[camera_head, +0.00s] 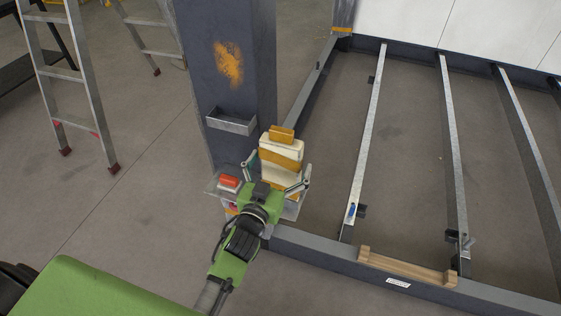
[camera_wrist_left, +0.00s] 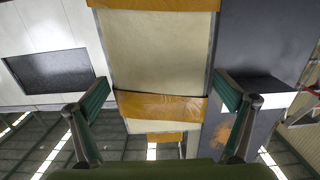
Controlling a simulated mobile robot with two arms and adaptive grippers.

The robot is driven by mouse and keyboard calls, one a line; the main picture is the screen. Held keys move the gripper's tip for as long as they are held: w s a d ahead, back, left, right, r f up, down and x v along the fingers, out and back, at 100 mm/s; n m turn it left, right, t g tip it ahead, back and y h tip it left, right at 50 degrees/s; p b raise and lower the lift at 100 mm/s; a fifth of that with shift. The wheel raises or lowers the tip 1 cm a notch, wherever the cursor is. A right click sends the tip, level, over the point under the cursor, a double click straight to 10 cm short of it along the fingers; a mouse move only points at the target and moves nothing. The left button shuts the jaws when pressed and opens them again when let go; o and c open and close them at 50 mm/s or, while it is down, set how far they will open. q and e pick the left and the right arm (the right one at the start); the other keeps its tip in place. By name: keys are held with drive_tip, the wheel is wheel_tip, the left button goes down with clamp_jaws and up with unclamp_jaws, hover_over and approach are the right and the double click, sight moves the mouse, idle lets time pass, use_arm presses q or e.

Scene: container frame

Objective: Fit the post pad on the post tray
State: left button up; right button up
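The post pad (camera_head: 281,152), a cream block with orange bands, stands upright near the foot of the dark post (camera_head: 228,75). It fills the middle of the left wrist view (camera_wrist_left: 155,60). My left gripper (camera_head: 277,172) is at the pad, its fingers spread on either side of it. In the left wrist view the fingers (camera_wrist_left: 162,88) flank the pad with narrow gaps that I see. The post tray (camera_head: 231,121), a shallow metal tray, is fixed to the post, behind and left of the pad; it looks empty. The pad's lower part is hidden by my gripper. My right gripper is not in view.
A red item (camera_head: 229,182) lies on a pale surface left of my gripper. The frame's dark front beam (camera_head: 320,250) runs right, with a wooden piece (camera_head: 406,267) on it. Metal bars cross the frame. A ladder (camera_head: 62,85) stands at left, with clear floor between.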

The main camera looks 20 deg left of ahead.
use_arm(q)
drive_tip(key=s, duration=0.8)
drive_tip(key=shift+a+r, duration=0.15)
idle(0.9)
